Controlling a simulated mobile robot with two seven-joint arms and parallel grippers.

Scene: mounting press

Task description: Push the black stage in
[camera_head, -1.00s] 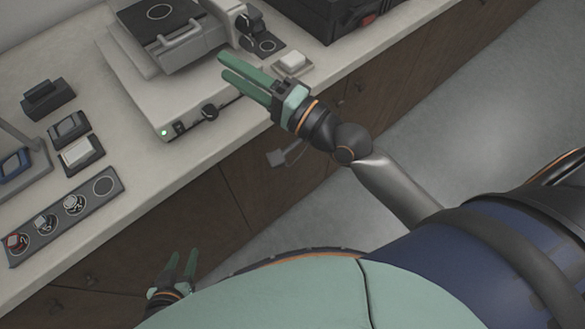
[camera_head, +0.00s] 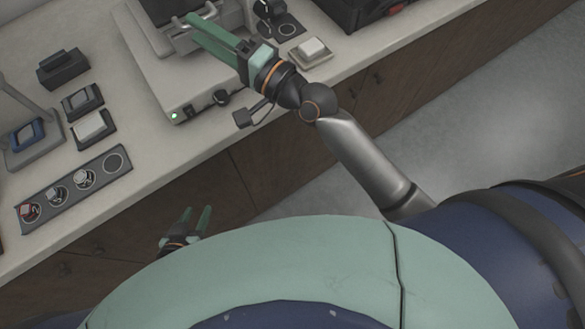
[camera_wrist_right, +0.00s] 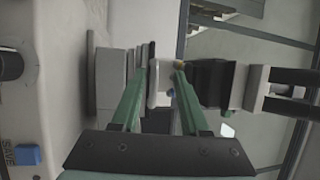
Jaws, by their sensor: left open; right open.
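The black stage (camera_head: 165,6) is on the press unit at the top of the head view, mostly cut off by the frame edge. A light handle (camera_head: 211,9) is at its front. My right gripper (camera_head: 194,22) is open, with its green fingertips over or beside the handle; I cannot tell whether they touch. In the right wrist view, the open fingers (camera_wrist_right: 167,67) have a pale upright part between or just beyond their tips. My left gripper (camera_head: 196,212) is open and empty, low in front of the counter.
A tray with round pieces (camera_head: 75,190) lies on the counter at left. A small white block (camera_head: 311,48) sits right of the press. A black case (camera_head: 365,10) is behind.

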